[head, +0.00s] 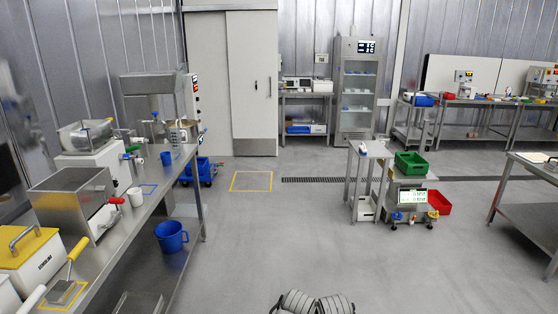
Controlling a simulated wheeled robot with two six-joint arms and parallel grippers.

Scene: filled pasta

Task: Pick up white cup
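A small white cup (135,197) stands upright on the long steel counter (168,199) on the left side of the head view. It is beside a blue outlined square (149,189) on the counter, to the right of a steel hopper machine with a red handle. Neither gripper can be made out. Only grey ribbed parts of my own body show at the bottom centre, far from the cup.
A blue jug (172,237) is beneath the counter, and a blue cup (166,158) stands farther back on it. Machines crowd the counter's wall side. A scale stand with a green crate (411,164) and red crate (439,203) is at right. The central floor is clear.

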